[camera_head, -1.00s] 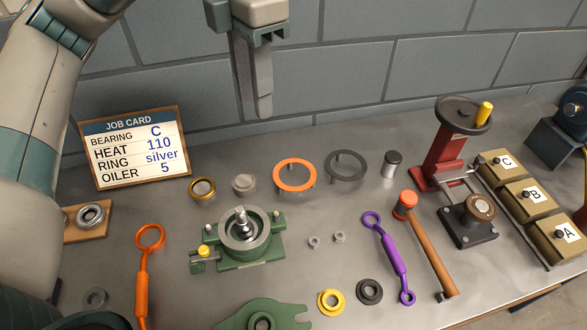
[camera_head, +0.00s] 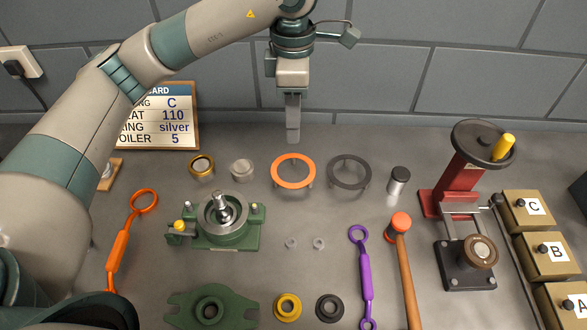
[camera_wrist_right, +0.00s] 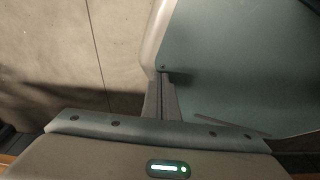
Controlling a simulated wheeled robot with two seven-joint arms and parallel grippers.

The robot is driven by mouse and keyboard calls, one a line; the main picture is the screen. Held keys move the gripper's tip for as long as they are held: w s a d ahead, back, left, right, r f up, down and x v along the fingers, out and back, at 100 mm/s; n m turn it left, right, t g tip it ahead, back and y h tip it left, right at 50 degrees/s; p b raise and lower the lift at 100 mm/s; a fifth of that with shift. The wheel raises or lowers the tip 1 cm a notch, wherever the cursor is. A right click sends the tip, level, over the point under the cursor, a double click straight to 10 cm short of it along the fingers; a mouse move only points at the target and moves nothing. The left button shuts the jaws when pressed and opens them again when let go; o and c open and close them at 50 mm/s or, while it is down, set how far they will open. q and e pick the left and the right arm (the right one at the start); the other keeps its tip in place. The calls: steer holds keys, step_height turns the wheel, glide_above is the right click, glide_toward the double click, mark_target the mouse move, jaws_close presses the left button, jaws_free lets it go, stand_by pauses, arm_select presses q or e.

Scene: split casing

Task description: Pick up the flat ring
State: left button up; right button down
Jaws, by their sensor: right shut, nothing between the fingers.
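Two flat rings stand side by side at the back of the bench in the head view: an orange one (camera_head: 293,186) and a dark grey one (camera_head: 349,187), both raised on short pegs. I cannot tell which one the task means. My left gripper (camera_head: 292,140) points down just above the orange ring's far edge in the picture, with a visible gap. Its fingers show edge-on as one bar, so its opening is hidden. My right gripper (camera_wrist_right: 167,78) shows only in the right wrist view, shut and empty.
A green fixture (camera_head: 240,234) with an upright shaft stands in front of the rings. A red press (camera_head: 456,185), a hammer (camera_head: 407,270) and lettered boxes (camera_head: 527,212) are at right. A purple wrench (camera_head: 365,275) lies in front. The job card (camera_head: 170,118) is partly behind my left arm.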

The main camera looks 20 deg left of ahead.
arm_select(q)
steer(key=shift+a, duration=0.1)
arm_select(e)
steer(key=shift+s, duration=0.2)
